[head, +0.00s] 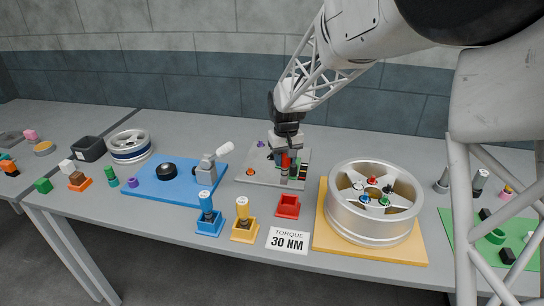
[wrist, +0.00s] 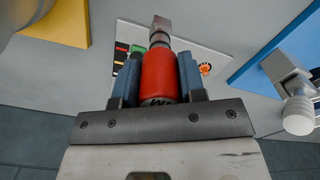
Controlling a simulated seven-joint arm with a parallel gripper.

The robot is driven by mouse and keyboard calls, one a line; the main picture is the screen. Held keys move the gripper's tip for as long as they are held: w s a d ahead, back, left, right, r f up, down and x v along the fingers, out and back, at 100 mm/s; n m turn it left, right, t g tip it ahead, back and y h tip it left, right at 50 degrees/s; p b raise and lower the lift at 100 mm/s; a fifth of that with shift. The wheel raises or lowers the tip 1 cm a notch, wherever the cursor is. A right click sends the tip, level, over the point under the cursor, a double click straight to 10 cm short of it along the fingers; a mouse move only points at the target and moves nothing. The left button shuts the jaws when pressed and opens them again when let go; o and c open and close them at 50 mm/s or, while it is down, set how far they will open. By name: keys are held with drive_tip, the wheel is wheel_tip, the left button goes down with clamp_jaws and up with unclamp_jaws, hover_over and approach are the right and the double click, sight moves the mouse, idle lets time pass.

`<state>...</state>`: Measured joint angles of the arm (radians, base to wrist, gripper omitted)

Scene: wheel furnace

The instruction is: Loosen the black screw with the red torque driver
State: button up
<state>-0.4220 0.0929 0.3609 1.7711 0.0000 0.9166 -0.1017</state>
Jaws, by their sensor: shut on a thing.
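My gripper (head: 288,158) is shut on the red torque driver (wrist: 158,76). In the wrist view, the driver's red handle sits between the two blue finger pads, and its grey metal end points away from the gripper. In the head view, only a small red part of the driver shows below the gripper, over the grey board. The silver wheel (head: 340,215) lies on a yellow base to the right of the gripper. Small coloured pieces sit around its hub, and a dark one that looks like the black screw (head: 387,188) is at the right side of the hub. The gripper is apart from the wheel.
The red holder (head: 288,206) is empty. Blue (head: 209,223) and yellow (head: 244,232) holders carry other drivers. A grey board (head: 250,178) with small parts lies under my gripper. A blue plate (head: 150,190) with a fixture is left. The "30 NM" sign (head: 287,241) stands in front.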

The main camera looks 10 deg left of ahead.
drive_tip(key=w+a, duration=0.4)
drive_tip(key=w, duration=0.6)
drive_tip(key=w+a+f, duration=0.1)
drive_tip(key=w+a, duration=0.3)
drive_tip(key=w, duration=0.6)
drive_tip(key=shift+a+f, duration=0.25)
drive_tip(key=shift+f, duration=0.05)
drive_tip(key=shift+w+f, duration=0.1)
drive_tip(key=shift+f, duration=1.4)
idle(1.8)
drive_tip(key=o, duration=1.2)
drive_tip(key=shift+c, duration=0.2)
wheel_tip(320, 180, up, 8)
drive_tip(key=shift+f, duration=0.15)
